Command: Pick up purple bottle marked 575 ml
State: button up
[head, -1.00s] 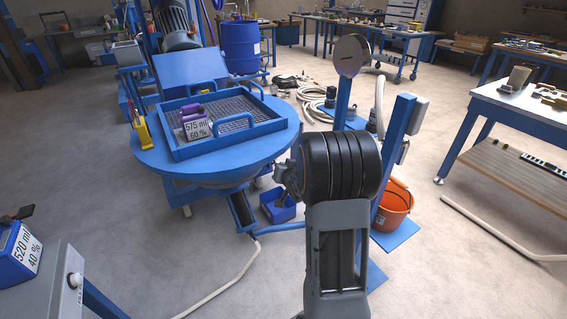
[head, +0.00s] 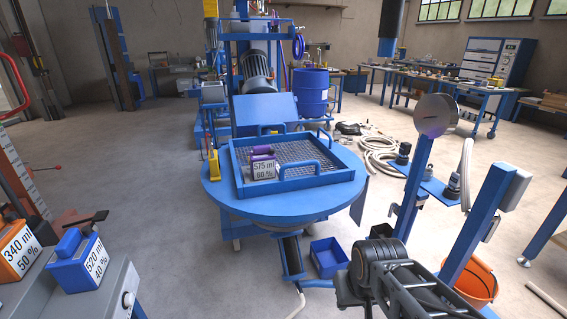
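The purple bottle (head: 261,151) stands in the blue mesh tray on the round blue table. Its white label reads 575 ml, 60 %. My arm is at the lower right of the head view, with its black rounded joint (head: 380,264) below and to the right of the table. A dark part at the arm's end, perhaps my gripper (head: 349,290), shows left of that joint, well apart from the bottle. Its fingers cannot be made out.
The tray (head: 318,180) has raised walls and handles. Blue posts (head: 415,190) and an orange bucket (head: 476,284) stand at right. A blue 520 ml container (head: 82,262) and an orange 340 ml one (head: 17,250) sit at lower left. A blue bin (head: 328,258) lies below the table.

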aim_at(262, 158)
jog(key=z, duration=0.15)
jog(key=i, duration=1.1)
jog(key=u, duration=1.8)
jog(key=i, duration=0.5)
jog(key=u, duration=0.1)
